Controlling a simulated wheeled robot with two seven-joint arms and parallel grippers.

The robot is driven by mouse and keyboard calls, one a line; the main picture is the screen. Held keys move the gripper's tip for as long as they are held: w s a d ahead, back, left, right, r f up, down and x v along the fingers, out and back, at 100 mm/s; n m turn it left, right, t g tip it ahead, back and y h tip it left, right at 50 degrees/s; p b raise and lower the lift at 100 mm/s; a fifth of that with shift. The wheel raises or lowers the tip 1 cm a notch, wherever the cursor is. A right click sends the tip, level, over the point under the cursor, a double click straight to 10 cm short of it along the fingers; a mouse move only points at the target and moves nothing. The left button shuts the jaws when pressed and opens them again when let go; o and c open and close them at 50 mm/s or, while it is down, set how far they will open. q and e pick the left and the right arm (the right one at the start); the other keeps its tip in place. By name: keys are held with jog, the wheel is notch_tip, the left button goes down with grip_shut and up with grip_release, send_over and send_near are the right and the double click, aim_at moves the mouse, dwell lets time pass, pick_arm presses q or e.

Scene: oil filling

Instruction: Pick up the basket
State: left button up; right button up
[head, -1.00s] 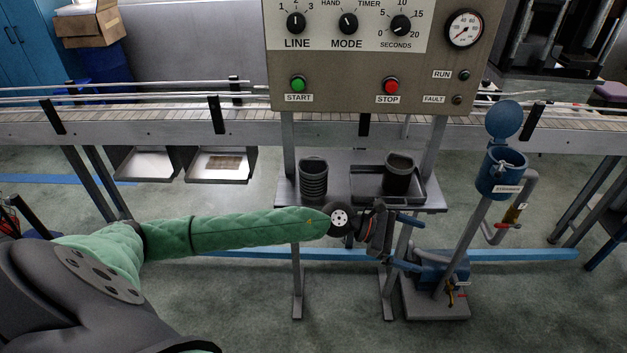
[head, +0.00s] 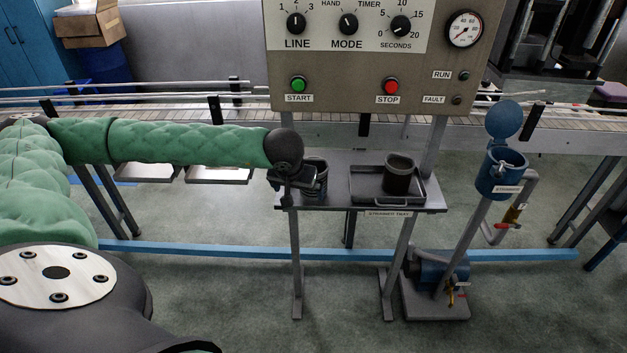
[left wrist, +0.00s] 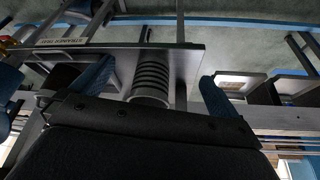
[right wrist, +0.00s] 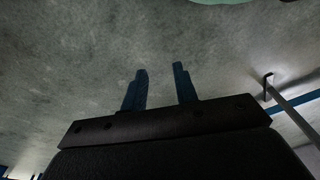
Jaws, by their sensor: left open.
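A dark ribbed cylindrical basket (head: 321,168) stands upright at the left end of the small grey shelf (head: 333,202) under the control panel. In the left wrist view its ribbed side (left wrist: 152,78) shows between my fingers. My left gripper (head: 296,182) is open, just in front of and left of the basket, and partly hides it in the head view. Its two blue fingers (left wrist: 156,78) are spread to either side of the basket; I cannot tell if they touch it. My right gripper (right wrist: 160,72) is open and empty above the floor, out of the head view.
A strainer tray (head: 421,190) with a second dark cylinder (head: 398,174) sits on the shelf's right end. A blue strainer housing (head: 500,178) with its lid raised stands further right. The control panel (head: 350,75) overhangs the shelf. A conveyor (head: 230,128) runs behind.

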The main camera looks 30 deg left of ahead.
pick_arm(q)
jog(key=p, duration=0.5)
send_near(311, 162)
jog(key=f, duration=0.1)
jog(key=s+d+f, duration=0.1)
jog(key=f, duration=0.1)
jog(key=d+f, duration=0.1)
jog(key=shift+s+d+f, duration=0.15)
jog(key=shift+s+f, duration=0.25)
jog(key=shift+w+f, duration=0.1)
jog(key=shift+w, duration=0.3)
jog(key=shift+p+x, duration=1.1)
jog(key=shift+x, duration=1)
jog(key=shift+w+a+f, duration=0.2)
jog(key=shift+a+f, duration=0.05)
jog(key=shift+f, duration=0.15)
jog(key=c, duration=1.1)
jog(key=shift+o, duration=0.2)
pick_arm(e)
jog(key=s+d+f, duration=0.2)
jog(key=s+f, duration=0.1)
jog(key=f, duration=0.4)
jog(key=s+d+f+t, duration=0.1)
jog(key=s+d+f, duration=0.2)
jog(key=f, duration=0.4)
pick_arm(q)
jog(key=shift+r, duration=0.1)
pick_arm(e)
jog(key=shift+d, duration=0.1)
